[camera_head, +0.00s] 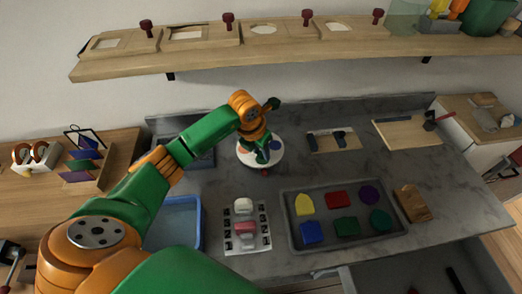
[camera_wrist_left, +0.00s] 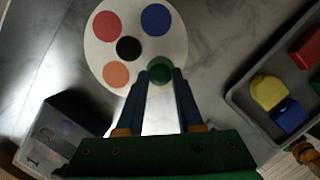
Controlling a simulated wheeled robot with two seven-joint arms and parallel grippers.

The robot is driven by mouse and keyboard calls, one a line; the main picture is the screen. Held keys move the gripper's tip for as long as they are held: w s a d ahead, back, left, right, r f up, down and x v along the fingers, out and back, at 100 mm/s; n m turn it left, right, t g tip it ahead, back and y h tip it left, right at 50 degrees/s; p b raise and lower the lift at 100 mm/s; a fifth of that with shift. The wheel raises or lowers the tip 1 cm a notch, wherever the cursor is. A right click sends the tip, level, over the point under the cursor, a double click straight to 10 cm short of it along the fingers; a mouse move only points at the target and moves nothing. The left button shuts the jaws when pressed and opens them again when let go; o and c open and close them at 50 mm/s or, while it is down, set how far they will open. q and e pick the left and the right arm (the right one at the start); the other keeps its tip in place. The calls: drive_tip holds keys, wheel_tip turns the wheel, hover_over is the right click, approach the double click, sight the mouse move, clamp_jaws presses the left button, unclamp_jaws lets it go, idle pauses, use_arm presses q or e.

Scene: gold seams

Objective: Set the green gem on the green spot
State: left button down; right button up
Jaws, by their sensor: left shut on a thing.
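A round white disc (camera_head: 246,160) lies on the grey counter and carries coloured spots. In the left wrist view the disc (camera_wrist_left: 103,60) shows red, blue, black and orange spots. My left gripper (camera_wrist_left: 160,74) is over the disc's near edge, shut on a small round green gem (camera_wrist_left: 160,69). No separate green spot shows; it may be hidden under the gem. I cannot tell whether the gem touches the disc. In the head view my left gripper (camera_head: 262,153) points down over the disc and the gem cannot be made out. My right gripper is not in view.
A grey tray (camera_head: 287,222) with several coloured blocks stands right of the disc. A blue bin (camera_head: 201,222) and a rack (camera_head: 258,208) with small pieces are nearer me. Wooden boards (camera_head: 398,132) lie at the back right. Counter between disc and boards is clear.

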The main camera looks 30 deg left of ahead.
sight(257, 165)
use_arm(q)
drive_tip(key=shift+f, duration=0.8)
drive_tip(key=c, duration=0.5)
unclamp_jaws()
drive_tip(key=shift+w, duration=0.1)
drive_tip(key=shift+c, duration=0.2)
drive_tip(key=shift+r, duration=0.1)
drive_tip(key=shift+r, duration=0.4)
drive_tip(key=v, duration=0.7)
drive_tip(key=shift+b, duration=0.4)
drive_tip(key=shift+f, duration=0.1)
